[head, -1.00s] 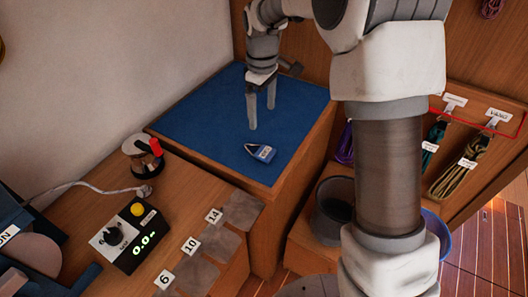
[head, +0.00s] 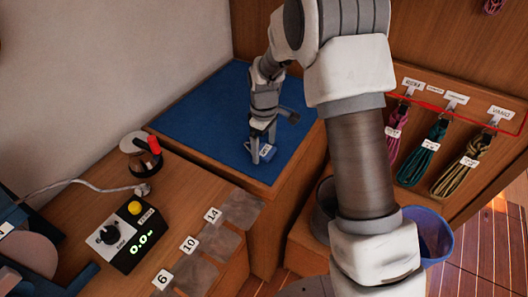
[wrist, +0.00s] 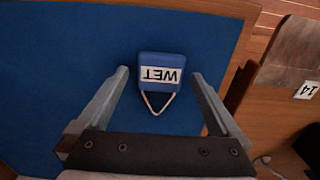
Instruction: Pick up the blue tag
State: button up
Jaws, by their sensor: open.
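The blue tag (wrist: 162,64) has a white label reading "WET" and a thin pale loop. It lies on the blue mat (wrist: 50,80). In the head view the tag (head: 267,151) is near the mat's front corner, partly hidden by my gripper (head: 262,158). In the wrist view my gripper (wrist: 160,85) is open, with one finger to each side of the tag and its loop. The fingers look apart from the tag. I cannot tell how far above the mat the fingertips are.
Labelled coils of line, one of them teal (head: 428,150), hang on the wooden panel at right. A blue bin (head: 430,238) stands below them. A control box with a green display (head: 135,240) and numbered patches (head: 215,240) are on the lower bench at left.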

jog(key=c, duration=1.4)
jog(key=shift+r, duration=0.1)
